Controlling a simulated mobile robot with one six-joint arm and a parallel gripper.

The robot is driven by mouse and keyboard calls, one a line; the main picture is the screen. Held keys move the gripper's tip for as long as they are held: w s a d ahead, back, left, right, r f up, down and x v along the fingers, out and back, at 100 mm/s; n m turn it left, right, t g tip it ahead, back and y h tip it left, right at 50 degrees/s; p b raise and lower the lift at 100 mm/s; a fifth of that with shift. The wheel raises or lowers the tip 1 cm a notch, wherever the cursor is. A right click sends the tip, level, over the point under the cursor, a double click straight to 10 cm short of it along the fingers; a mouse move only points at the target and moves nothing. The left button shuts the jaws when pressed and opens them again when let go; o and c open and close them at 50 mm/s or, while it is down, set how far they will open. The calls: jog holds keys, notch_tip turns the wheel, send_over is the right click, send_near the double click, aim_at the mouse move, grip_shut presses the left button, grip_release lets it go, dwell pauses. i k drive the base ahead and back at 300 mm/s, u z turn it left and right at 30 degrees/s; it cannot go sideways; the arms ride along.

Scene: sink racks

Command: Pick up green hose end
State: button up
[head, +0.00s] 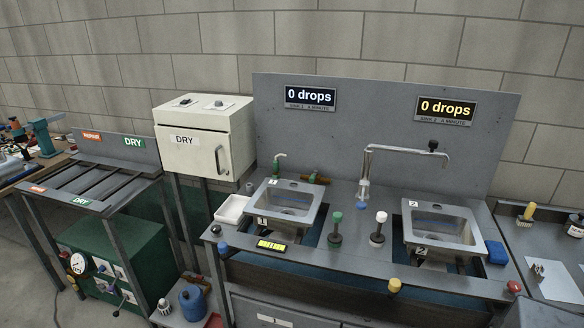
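Several green items show in the head view, and I cannot tell for certain which is the hose end. A small pale-green curved spout (278,161) stands upright behind the left sink. A green-topped plunger-like piece with a dark base (336,229) stands on the counter between the two sinks. A small brass and green fitting (308,179) lies low against the back panel behind the left sink. My gripper is not in view, and nothing is seen touching these items.
Sink 1 (263,221) and sink 2 (408,238) are set in the grey counter, with a tall bent tap (402,150) between them. A white-topped piece (379,229) stands beside the green-topped one. A white DRY cabinet (190,150) and slatted rack (91,188) stand left.

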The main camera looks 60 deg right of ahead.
aim_at(276, 163)
jog(key=z, duration=0.2)
jog(key=i, duration=1)
